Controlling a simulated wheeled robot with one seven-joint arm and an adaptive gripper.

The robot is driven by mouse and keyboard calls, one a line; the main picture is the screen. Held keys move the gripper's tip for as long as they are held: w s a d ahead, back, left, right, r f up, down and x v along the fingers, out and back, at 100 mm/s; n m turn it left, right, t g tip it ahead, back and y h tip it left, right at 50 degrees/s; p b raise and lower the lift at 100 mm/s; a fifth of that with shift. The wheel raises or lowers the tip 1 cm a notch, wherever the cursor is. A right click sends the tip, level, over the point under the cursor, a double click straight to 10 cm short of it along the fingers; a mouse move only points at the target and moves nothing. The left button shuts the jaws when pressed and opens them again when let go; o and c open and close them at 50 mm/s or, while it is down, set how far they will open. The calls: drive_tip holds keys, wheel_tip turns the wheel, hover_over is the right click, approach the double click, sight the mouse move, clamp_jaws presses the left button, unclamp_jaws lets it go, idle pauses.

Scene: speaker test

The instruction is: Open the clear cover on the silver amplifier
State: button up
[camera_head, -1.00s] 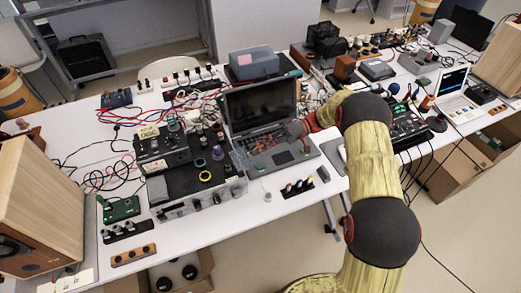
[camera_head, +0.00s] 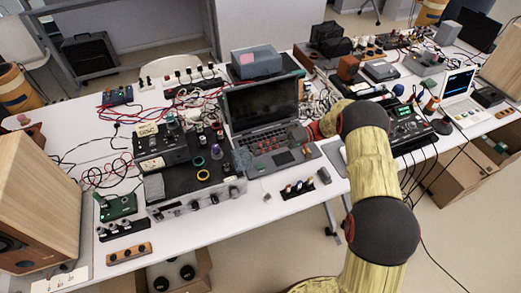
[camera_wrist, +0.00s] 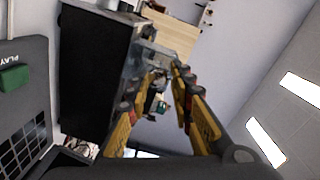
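The silver amplifier (camera_head: 172,213) stands on the long white table, its knobbed front facing the near edge. In the wrist view it seems to be the dark box (camera_wrist: 92,70) left of my fingers. A clear, blurry piece (camera_wrist: 150,62) also shows just beyond my fingertips. My gripper (camera_wrist: 158,82) is open, its yellow fingers apart. In the head view my gripper (camera_head: 277,142) is over the laptop, right of the amplifier. I cannot tell whether it touches the cover.
An open laptop (camera_head: 268,112) stands close to the amplifier on the right. Cables (camera_head: 190,100) crowd the back. A small connector strip (camera_head: 298,189) lies near the front edge.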

drive_tip(key=o, duration=0.3)
drive_tip(key=v, duration=1.2)
